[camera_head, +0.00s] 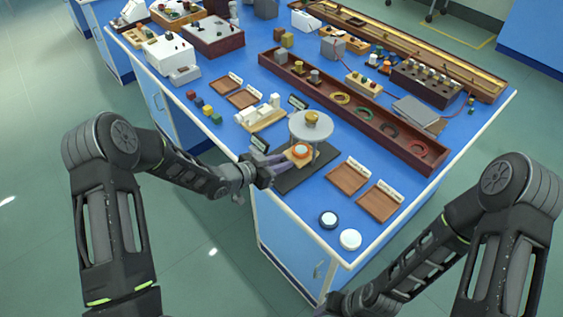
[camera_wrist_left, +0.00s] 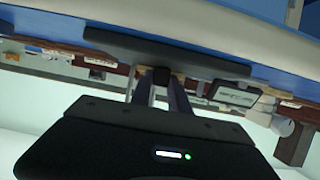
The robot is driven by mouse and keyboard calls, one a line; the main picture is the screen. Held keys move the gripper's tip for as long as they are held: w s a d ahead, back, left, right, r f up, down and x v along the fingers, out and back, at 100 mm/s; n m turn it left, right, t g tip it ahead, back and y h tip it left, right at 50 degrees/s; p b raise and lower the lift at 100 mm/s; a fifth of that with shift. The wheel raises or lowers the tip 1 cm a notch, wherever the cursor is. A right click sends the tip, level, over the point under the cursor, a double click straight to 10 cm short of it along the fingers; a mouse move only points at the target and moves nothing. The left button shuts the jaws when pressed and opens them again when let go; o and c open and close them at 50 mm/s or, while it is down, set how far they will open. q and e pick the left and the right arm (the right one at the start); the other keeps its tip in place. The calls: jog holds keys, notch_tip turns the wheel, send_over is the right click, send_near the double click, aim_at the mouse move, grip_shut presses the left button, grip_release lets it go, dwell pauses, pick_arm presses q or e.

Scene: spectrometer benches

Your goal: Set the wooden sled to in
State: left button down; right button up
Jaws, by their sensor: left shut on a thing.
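The wooden sled (camera_head: 290,158) is a small light-wood block carrying an orange ring with a pale centre. It sits on a dark base plate (camera_head: 293,182) near the bench's front edge, in front of a round grey disc (camera_head: 311,126). My left gripper (camera_head: 283,162) reaches in from the left at the sled's near side. In the left wrist view its fingers (camera_wrist_left: 160,85) are shut on a small dark grip (camera_wrist_left: 160,77) between pale wood parts, below the dark plate edge (camera_wrist_left: 165,55). The fingers partly hide the sled.
Two wooden trays (camera_head: 348,178) and two round pucks (camera_head: 350,239) lie to the right. A long dark-red tray (camera_head: 425,160) with rings runs behind.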

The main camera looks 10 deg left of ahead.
aim_at(294, 155)
dwell(0.9)
pick_arm(q)
jog(key=w+d+b, duration=0.2)
jog(key=b, duration=0.1)
jog(key=shift+w+f, duration=0.15)
jog(key=shift+w, duration=0.15)
jog(key=shift+d+r, duration=0.1)
jog(key=shift+r, duration=0.2)
jog(key=c, duration=1.2)
grip_release()
jog(key=shift+w+d+f, duration=0.1)
jog(key=shift+c, duration=0.2)
jog(key=shift+b+v, duration=0.35)
jog(key=shift+v, duration=3.6)
jog(key=shift+f, duration=0.1)
